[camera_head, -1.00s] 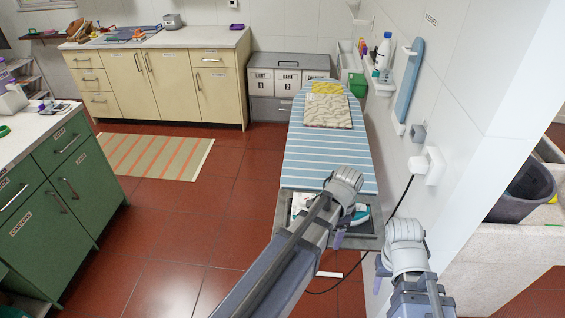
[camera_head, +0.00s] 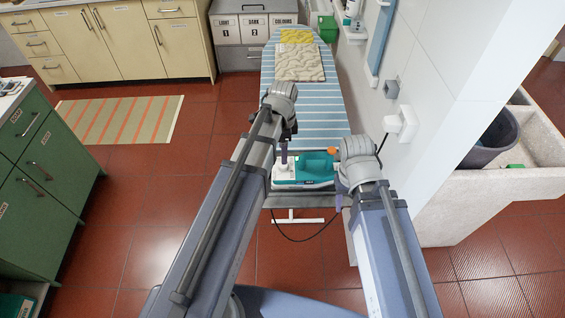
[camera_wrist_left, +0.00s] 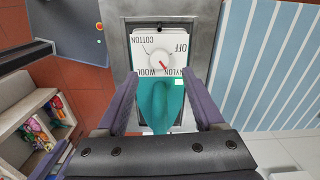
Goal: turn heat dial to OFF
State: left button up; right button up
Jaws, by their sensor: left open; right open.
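A teal and white iron (camera_head: 315,168) rests on the grey end plate of the ironing board. The left wrist view shows its white heat dial (camera_wrist_left: 158,62), on a pale face labelled COTTON, OFF, NYLON and WOOL, seen upside down. The red pointer aims to the lower right, near NYLON and away from OFF. My left gripper (camera_wrist_left: 160,80) is open, its purple fingers on either side of the teal handle (camera_wrist_left: 160,103), tips just short of the dial. It also shows above the iron in the head view (camera_head: 285,152). My right gripper (camera_head: 340,202) is open at the iron's right, partly hidden by its wrist.
The striped ironing board (camera_head: 310,105) stretches away, with folded cloths (camera_head: 299,62) at its far end. A wall socket with a plug (camera_head: 402,123) is at the right, and a dark cord hangs below the board.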

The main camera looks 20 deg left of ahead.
pick_arm(q)
notch_tip(320, 180, down, 7)
jog(key=b, duration=0.6)
jog(key=shift+r, duration=0.15)
jog(key=shift+c, duration=0.4)
grip_shut()
